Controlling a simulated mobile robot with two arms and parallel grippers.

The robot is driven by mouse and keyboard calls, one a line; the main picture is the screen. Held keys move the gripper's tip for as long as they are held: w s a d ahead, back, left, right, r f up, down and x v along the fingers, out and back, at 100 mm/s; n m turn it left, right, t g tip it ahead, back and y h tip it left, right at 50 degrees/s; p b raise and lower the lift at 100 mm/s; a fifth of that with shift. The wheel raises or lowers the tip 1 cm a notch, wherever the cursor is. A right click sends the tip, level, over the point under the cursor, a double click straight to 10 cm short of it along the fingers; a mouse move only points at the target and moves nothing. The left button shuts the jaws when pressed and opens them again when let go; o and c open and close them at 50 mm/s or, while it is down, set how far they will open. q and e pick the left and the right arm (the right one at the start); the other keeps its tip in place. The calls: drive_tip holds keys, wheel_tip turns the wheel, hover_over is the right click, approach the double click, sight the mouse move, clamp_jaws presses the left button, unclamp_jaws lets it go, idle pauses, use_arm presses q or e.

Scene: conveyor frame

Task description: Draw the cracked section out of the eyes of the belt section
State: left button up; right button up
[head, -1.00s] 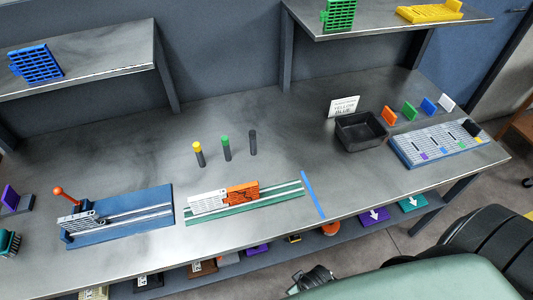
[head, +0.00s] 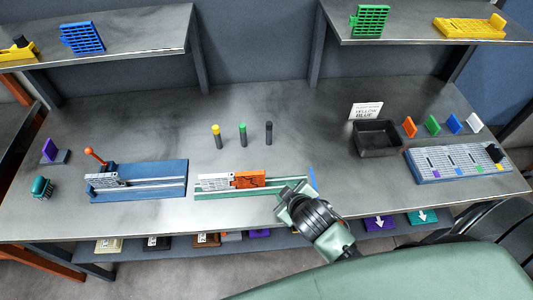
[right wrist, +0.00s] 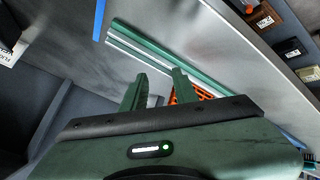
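The orange cracked section (head: 250,179), with dark crack lines, lies on the green rail fixture (head: 235,194) on the bench. It sits end to end against the white belt section (head: 213,183) on its left; the eyes where they meet are too small to make out. My right gripper (head: 284,192) is just right of the orange section, over the right end of the rails. In the right wrist view its two fingers (right wrist: 160,76) are apart with nothing between them. Part of the orange section (right wrist: 186,93) shows behind the right finger there. My left gripper is not in view.
Three upright pins (head: 242,135) with yellow, green and dark tops stand behind the rails. A blue fixture (head: 150,182) with an orange-knobbed lever is left. A black bin (head: 376,139) and a grey slotted board (head: 455,164) are right. A blue strip (head: 312,179) lies near my right gripper.

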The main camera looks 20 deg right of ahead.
drive_tip(key=w+a+r+n+t+y, duration=0.2)
drive_tip(key=w+a+r+n+t, duration=0.15)
drive_tip(key=w+r+n, duration=0.35)
drive_tip(key=w+a+r+n+t+y, duration=0.2)
drive_tip(key=w+a+r+t, duration=0.15)
drive_tip(key=w+r, duration=0.45)
drive_tip(key=s+a+r+n+g+y+p, duration=0.1)
drive_tip(key=s+a+r+n+g+y, duration=0.1)
drive_tip(key=a+r+n+y, duration=0.6)
drive_tip(key=s+a+r+n+g+y+p, duration=0.15)
drive_tip(key=a+n+y, duration=0.3)
drive_tip(key=n, duration=0.65)
drive_tip(key=n+g+h, duration=1.1)
drive_tip(key=n+h, duration=0.1)
drive_tip(key=n, duration=0.5)
approach(257, 172)
drive_tip(key=f, duration=0.2)
drive_tip(key=b+x, duration=0.2)
drive_tip(key=x, duration=0.1)
drive_tip(key=b+x, duration=0.2)
drive_tip(key=x, duration=0.2)
drive_tip(key=shift+a+r, duration=0.1)
drive_tip(key=shift+a, duration=0.15)
drive_tip(key=shift+a+f, duration=0.15)
drive_tip(key=shift+f, duration=0.1)
drive_tip(key=shift+c, duration=0.6)
drive_tip(key=shift+r, duration=0.15)
clamp_jaws()
